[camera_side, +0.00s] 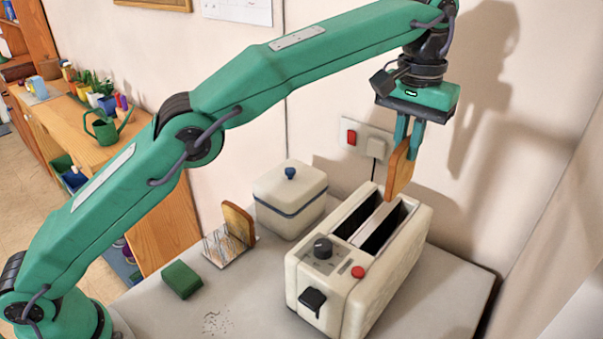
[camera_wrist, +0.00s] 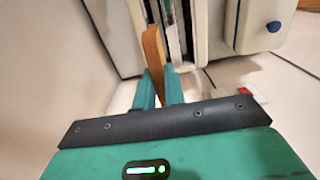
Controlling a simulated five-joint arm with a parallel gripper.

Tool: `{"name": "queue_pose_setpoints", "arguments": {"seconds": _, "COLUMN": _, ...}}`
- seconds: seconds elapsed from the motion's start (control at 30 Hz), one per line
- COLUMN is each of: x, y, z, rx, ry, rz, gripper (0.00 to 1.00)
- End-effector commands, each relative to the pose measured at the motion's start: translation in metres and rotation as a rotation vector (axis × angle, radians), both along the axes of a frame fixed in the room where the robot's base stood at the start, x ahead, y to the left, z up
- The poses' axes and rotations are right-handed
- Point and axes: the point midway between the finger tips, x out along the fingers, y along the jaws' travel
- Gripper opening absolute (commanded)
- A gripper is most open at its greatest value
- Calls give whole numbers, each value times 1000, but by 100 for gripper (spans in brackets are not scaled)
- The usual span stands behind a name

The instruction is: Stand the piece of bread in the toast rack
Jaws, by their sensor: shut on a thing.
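A slice of bread (camera_side: 399,172) hangs upright from my gripper (camera_side: 408,146), above the far end of the cream toaster (camera_side: 360,258). My gripper is shut on its upper part. In the wrist view the bread (camera_wrist: 153,52) shows edge-on between the fingers (camera_wrist: 159,92). The toaster has two open slots, and I see no bread in them. The wire toast rack (camera_side: 228,246) stands on the counter left of the toaster. Another slice of bread (camera_side: 239,223) stands upright at its back end. The front part of the rack looks empty.
A cream lidded box (camera_side: 290,201) with a blue knob stands between rack and toaster, at the back. A green sponge (camera_side: 181,280) and crumbs (camera_side: 215,322) lie on the counter. A wall socket (camera_side: 364,138) is behind the toaster.

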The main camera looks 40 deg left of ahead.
Motion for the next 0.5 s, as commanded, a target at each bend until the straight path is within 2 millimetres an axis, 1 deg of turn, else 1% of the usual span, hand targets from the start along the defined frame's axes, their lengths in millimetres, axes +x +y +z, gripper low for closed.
{"name": "queue_pose_setpoints", "arguments": {"seconds": 0.27, "x": 2, "y": 16, "z": 7, "rx": 0, "ry": -1, "rz": 64, "gripper": 0}}
{"name": "queue_pose_setpoints", "arguments": {"seconds": 0.5, "x": 3, "y": 37, "z": 14, "rx": 0, "ry": 0, "rz": 150, "gripper": 0}}
